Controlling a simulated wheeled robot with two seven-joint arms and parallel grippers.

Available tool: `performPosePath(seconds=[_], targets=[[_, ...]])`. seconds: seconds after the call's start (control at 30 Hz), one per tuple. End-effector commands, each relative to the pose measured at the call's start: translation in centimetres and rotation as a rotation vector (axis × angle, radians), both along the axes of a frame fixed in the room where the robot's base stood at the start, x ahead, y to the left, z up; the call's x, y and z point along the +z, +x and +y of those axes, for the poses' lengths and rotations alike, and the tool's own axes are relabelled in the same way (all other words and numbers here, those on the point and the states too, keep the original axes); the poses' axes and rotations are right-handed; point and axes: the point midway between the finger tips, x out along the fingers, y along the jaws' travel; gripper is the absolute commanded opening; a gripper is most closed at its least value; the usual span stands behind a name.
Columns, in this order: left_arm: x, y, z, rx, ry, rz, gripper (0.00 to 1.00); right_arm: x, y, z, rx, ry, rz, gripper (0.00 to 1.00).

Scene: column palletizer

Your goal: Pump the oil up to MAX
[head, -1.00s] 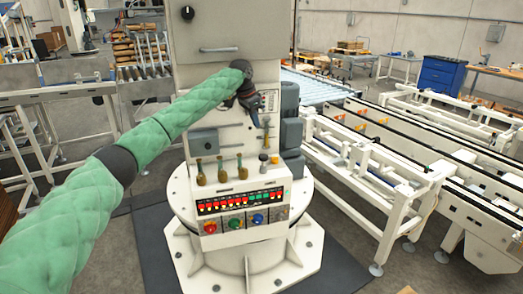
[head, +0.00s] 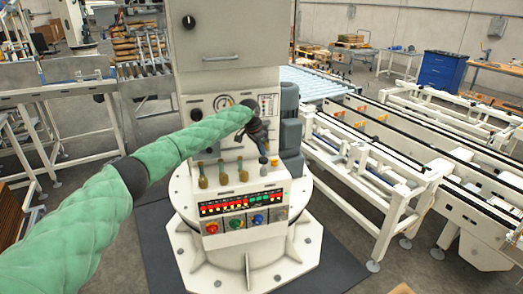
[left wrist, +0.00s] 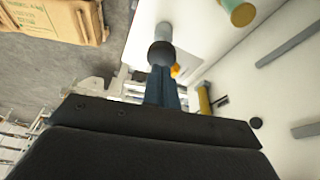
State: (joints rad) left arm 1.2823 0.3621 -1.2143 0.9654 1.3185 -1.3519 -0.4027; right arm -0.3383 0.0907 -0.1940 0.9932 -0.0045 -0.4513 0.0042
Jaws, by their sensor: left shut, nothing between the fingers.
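My left gripper (head: 262,143) is shut and empty, pointing down in front of the right part of the machine's panel. Just below its fingertips is a short post with a dark rounded knob (head: 263,160). In the left wrist view, a dark ball on a grey rod (left wrist: 161,54) lies straight beyond my fingers (left wrist: 161,90); I cannot tell whether they touch. A narrow marked gauge plate (head: 268,103) is above the gripper, too small to read. A round dial (head: 224,101) is to its left. My right gripper is out of view.
Several brass-coloured handles (head: 223,177) stand on the ledge left of the gripper. A button panel (head: 243,213) with lit red and green lamps is below. A dark cylinder (head: 290,130) stands right of the panel. A conveyor frame (head: 365,175) lies farther right.

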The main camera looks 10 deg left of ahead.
Motion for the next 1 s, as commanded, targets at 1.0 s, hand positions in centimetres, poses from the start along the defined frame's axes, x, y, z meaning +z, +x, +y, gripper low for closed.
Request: performPosePath(seconds=[1.0], targets=[[-4.8,0.0,0.0,0.001,-0.002,0.0,0.0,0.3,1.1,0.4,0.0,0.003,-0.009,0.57]])
